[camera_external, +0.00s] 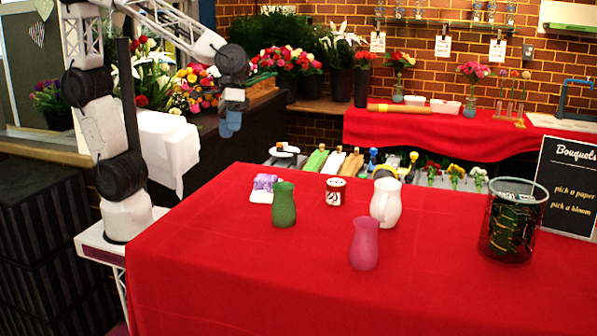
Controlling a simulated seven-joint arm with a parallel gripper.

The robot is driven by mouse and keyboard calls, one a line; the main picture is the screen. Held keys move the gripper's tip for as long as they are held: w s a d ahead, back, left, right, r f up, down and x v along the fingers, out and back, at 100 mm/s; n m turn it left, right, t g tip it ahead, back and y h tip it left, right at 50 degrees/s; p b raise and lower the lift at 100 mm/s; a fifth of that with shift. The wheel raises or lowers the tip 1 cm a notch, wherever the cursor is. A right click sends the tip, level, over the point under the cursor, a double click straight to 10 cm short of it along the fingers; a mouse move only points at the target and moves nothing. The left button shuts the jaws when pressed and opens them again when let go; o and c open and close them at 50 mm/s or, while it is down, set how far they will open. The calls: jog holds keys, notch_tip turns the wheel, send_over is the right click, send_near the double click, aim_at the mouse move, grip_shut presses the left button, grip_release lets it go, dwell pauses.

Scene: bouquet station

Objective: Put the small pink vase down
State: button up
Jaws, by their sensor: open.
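The small pink vase (364,245) stands upright on the red-covered table (230,285), toward the front and right of the middle. Nothing holds it. My gripper (229,128) hangs in the air beyond the table's back left part, pointing down, with blue fingertips. It is open and empty, well apart from the vase, up and to the left of it in the picture. The gap between the fingers is too small to make out clearly.
A green vase (284,205), a white pitcher (386,202), a small labelled tin (336,191) and a purple-and-white item (265,188) stand behind the pink vase. A dark wire-like bin (512,220) and a bouquet sign (569,185) are at right. The table's front left is clear.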

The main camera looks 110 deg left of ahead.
jog(key=s+a+f+m+y, duration=0.1)
jog(key=s+a+m, duration=0.3)
jog(key=s, duration=0.6)
jog(key=s+a+f+m+t+y, duration=0.1)
jog(key=s+a+f+m+y, duration=0.1)
jog(key=s, duration=0.9)
jog(key=shift+s+a+m+y, duration=0.15)
jog(key=shift+a+m+y, duration=0.75)
jog(key=shift+m+y, duration=0.3)
